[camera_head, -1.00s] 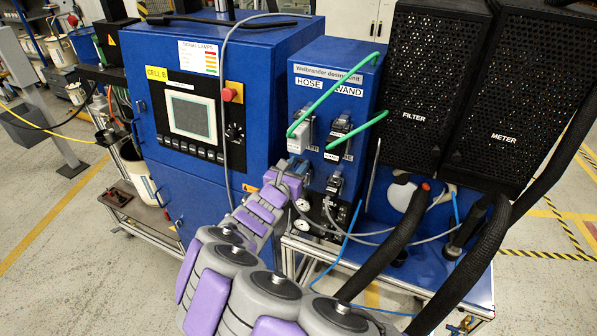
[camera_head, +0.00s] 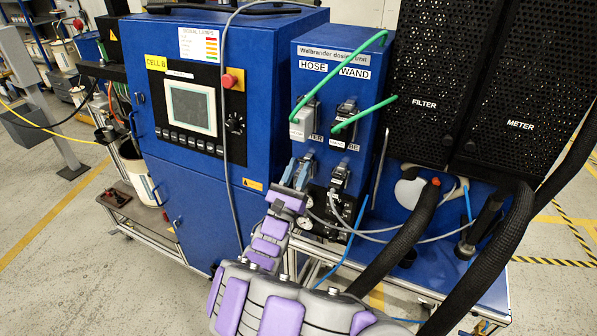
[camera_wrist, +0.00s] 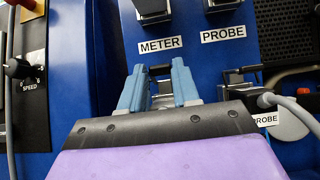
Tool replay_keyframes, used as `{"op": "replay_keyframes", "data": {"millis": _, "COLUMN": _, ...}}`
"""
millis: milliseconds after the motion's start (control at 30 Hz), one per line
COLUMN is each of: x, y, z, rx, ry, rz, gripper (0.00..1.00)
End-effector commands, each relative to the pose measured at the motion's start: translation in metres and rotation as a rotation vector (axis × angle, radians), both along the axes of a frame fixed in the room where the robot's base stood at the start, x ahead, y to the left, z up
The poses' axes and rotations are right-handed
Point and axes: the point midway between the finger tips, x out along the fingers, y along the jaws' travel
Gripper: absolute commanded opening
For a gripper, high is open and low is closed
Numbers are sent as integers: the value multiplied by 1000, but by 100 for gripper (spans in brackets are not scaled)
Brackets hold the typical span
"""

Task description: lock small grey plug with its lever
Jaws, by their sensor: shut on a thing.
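My gripper (camera_wrist: 159,72) points at the blue panel just below the METER label. Its two blue-grey fingers stand on either side of a small grey plug (camera_wrist: 163,91) and are shut on it. A dark bar shows between the fingertips; I cannot tell whether it is the lever. In the head view my gripper (camera_head: 299,168) is at the lower left socket position of the dosing unit (camera_head: 326,75) and hides the plug there.
A lighter grey plug (camera_head: 302,124) sits above, under HOSE. Dark connectors sit under WAND (camera_head: 346,112) and at lower right (camera_head: 340,178). A grey cable (camera_wrist: 290,108) runs close to my gripper's right. Thick black hoses (camera_head: 400,245) cross at the right.

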Motion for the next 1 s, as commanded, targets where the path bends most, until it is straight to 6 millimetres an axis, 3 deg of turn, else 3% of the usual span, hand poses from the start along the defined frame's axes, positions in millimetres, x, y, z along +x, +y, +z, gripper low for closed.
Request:
{"op": "replay_keyframes", "data": {"millis": 533, "x": 0, "y": 2, "z": -3, "rx": -12, "ry": -23, "rz": 3, "gripper": 0}}
{"op": "replay_keyframes", "data": {"millis": 567, "x": 0, "y": 2, "z": -3, "rx": -12, "ry": -23, "rz": 3, "gripper": 32}}
{"op": "replay_keyframes", "data": {"millis": 600, "x": 0, "y": 1, "z": -3, "rx": -12, "ry": -23, "rz": 3, "gripper": 36}}
{"op": "replay_keyframes", "data": {"millis": 800, "x": 0, "y": 0, "z": -2, "rx": -11, "ry": -25, "rz": 1, "gripper": 53}}
{"op": "replay_keyframes", "data": {"millis": 1000, "x": 0, "y": -2, "z": -1, "rx": -9, "ry": -25, "rz": 0, "gripper": 53}}
